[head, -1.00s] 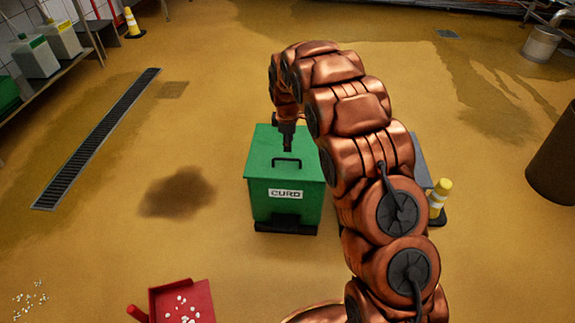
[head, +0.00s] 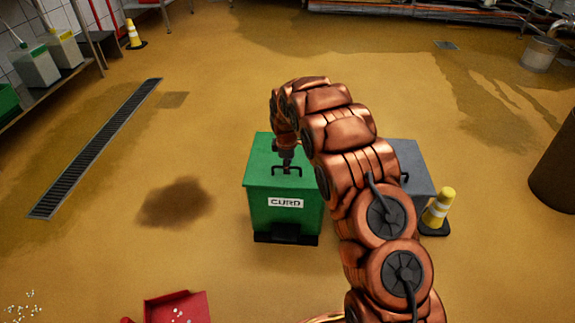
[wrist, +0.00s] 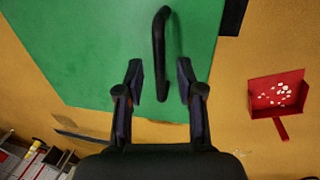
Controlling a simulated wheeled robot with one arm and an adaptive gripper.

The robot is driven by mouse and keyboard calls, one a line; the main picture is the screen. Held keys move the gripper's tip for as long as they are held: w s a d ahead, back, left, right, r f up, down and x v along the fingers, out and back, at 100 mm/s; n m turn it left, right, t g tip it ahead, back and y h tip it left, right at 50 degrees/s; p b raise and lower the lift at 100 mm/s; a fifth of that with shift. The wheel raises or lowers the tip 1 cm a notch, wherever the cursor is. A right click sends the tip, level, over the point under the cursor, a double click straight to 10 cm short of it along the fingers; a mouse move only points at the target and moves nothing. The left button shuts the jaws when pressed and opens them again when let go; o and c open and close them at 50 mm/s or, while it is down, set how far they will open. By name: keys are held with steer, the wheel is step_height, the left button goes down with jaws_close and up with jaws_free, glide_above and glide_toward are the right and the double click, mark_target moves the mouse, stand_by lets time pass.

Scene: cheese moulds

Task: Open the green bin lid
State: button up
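The green bin (head: 262,208) with a white CURD label stands on the floor. Its lid (head: 262,165) lies flat and shut, with a dark bar handle (head: 287,169) on top. My gripper (head: 286,158) is above the lid, at or just over the handle. In the wrist view, my gripper (wrist: 160,82) is open, and the near end of the handle (wrist: 160,50) shows between its two fingers. I see no finger closed on the handle, and the height gap is hard to tell. My arm hides part of the bin's right side.
A grey bin (head: 411,168) and a yellow-and-white cone (head: 438,210) stand to the right, partly behind my arm. A red dustpan (head: 190,306) with white bits lies front left. A floor drain (head: 97,148) runs at left. Floor left of the bin is clear.

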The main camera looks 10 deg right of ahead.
steer(key=shift+c, duration=0.2)
jaws_close()
stand_by(0.4)
